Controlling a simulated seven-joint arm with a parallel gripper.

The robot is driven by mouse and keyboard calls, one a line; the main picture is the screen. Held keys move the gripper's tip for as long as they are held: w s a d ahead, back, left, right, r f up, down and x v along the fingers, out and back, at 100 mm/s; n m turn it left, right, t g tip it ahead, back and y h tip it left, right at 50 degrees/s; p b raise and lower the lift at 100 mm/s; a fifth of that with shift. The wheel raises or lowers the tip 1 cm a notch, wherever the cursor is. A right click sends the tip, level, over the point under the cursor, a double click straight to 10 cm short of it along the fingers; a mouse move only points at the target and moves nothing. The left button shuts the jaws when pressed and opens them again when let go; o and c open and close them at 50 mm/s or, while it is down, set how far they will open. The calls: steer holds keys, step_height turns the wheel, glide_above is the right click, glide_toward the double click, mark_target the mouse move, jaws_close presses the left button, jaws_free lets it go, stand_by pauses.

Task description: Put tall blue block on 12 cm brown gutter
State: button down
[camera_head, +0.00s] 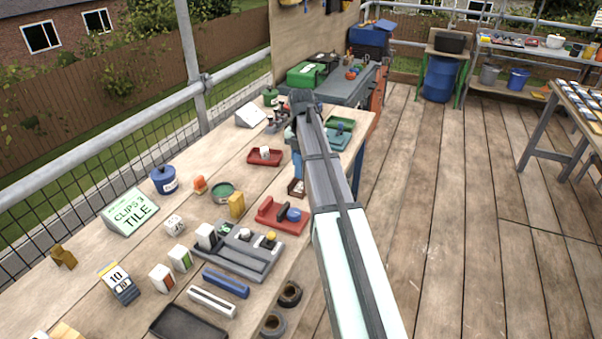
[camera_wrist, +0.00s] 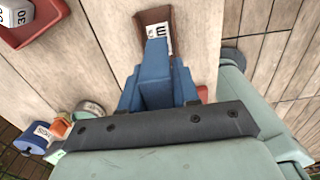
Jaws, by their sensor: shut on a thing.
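The tall blue block (camera_wrist: 156,75) is held in my gripper (camera_wrist: 158,98) and sticks out beyond the jaws in the wrist view. In the head view a blue part (camera_head: 296,163) shows beside my arm, and my gripper is mostly hidden behind the arm. A brown piece with a white label, likely the brown gutter (camera_wrist: 152,16), lies on the bench just beyond the block's end in the wrist view. It also shows in the head view (camera_head: 296,188), below the blue part. The block partly covers it, and I cannot tell whether they touch.
A red tray (camera_wrist: 45,32) with a white numbered block is close by on the left. Another red tray (camera_head: 270,222) holds blue and red pieces. A green tin (camera_head: 223,196), blue pot (camera_head: 163,182) and grey tray (camera_head: 232,262) share the bench. Open deck lies right.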

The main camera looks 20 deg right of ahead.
mark_target(301, 171)
steer(key=shift+f, duration=2.6)
steer(key=shift+f, duration=0.15)
steer(key=c, duration=0.8)
jaws_free()
step_height(301, 171, up, 12)
steer(key=shift+r, duration=0.15)
